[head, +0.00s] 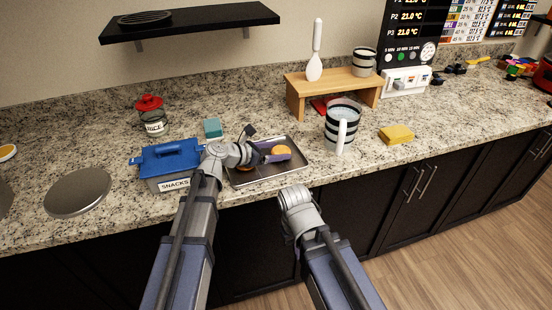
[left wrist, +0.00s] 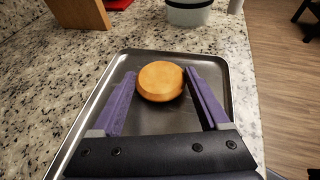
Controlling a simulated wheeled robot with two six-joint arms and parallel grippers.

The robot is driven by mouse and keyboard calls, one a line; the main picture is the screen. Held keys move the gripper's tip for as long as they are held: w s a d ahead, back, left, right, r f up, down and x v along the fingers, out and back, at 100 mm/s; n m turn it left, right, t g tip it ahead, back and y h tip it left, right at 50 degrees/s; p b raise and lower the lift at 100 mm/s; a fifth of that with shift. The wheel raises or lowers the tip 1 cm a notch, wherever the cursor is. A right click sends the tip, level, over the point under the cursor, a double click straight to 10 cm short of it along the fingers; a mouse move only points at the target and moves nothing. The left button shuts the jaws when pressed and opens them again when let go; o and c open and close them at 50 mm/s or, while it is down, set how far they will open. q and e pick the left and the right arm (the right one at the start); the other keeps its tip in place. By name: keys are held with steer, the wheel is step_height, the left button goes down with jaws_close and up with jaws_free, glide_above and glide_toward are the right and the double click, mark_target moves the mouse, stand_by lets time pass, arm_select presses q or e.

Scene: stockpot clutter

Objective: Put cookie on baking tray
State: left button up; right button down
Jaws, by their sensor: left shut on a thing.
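The cookie (head: 282,150), round and orange-brown, is between the purple fingers of my left gripper (head: 266,156) over the baking tray (head: 297,171). The left wrist view shows the cookie (left wrist: 160,82) between the fingertips of the left gripper (left wrist: 160,85), with the grey tray (left wrist: 150,121) below and around it. My left gripper is shut on the cookie; whether the cookie touches the tray is unclear. A small orange patch also shows behind the gripper in the head view. My right gripper (head: 296,197) is low in front of the counter edge, its fingers hidden.
A blue-lidded snacks box (head: 170,160) stands close left of the tray. A striped pitcher (head: 341,127) stands to its right, with a yellow sponge-like block (head: 397,134) beyond. A wooden stand (head: 333,85) is behind. A teal block (head: 213,128) lies behind the gripper.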

arm_select(q)
steer(key=shift+f, duration=0.25)
arm_select(e)
steer(key=shift+f, duration=0.25)
arm_select(q)
steer(key=shift+f, duration=0.2)
steer(key=o, duration=1.2)
arm_select(e)
steer(key=shift+f, duration=0.15)
arm_select(q)
steer(key=shift+r, duration=0.15)
steer(key=shift+s+a+r, duration=0.1)
steer(key=shift+r, duration=0.15)
steer(key=p+v, duration=0.4)
steer(key=v, duration=0.6)
steer(key=shift+s+a, duration=0.15)
steer(key=shift+s+a+r+p, duration=0.15)
steer(key=shift+s+a+p, duration=0.25)
steer(key=shift+a, duration=0.1)
arm_select(e)
steer(key=shift+r, duration=2.45)
